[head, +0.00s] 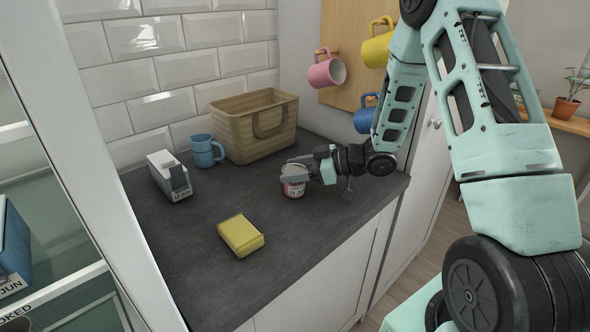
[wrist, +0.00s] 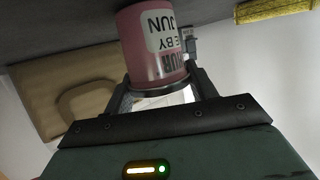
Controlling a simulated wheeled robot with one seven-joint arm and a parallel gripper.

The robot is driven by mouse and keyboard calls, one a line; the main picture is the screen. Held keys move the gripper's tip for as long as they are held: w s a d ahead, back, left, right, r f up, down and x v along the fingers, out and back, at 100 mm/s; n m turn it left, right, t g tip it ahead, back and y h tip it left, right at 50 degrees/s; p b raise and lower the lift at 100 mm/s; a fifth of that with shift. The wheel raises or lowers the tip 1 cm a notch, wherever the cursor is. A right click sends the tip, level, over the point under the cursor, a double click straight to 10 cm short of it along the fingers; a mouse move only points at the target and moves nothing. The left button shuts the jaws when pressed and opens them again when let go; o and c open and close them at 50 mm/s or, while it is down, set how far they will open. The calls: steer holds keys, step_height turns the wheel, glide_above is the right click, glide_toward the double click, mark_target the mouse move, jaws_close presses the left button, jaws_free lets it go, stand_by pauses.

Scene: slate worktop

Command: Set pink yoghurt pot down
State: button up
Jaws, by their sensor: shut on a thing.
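The pink yoghurt pot (head: 294,188) has a white label with dark print and is at the right part of the slate worktop (head: 190,232). It also shows in the wrist view (wrist: 152,45), its label upside down there. My gripper (head: 296,176) reaches in from the right and is shut on the pot, one finger on each side. The pot looks upright and at or very close to the worktop; I cannot tell whether its base touches.
A tan basket (head: 247,128) stands behind the pot, with a blue mug (head: 206,151) and a white label-bearing box (head: 168,176) to the left. A yellow folded cloth (head: 240,235) lies in front. Mugs hang on a wooden board (head: 345,40). The worktop between is clear.

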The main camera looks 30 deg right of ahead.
steer(key=shift+f, duration=0.1)
steer(key=o, duration=1.1)
steer(key=shift+c, duration=0.2)
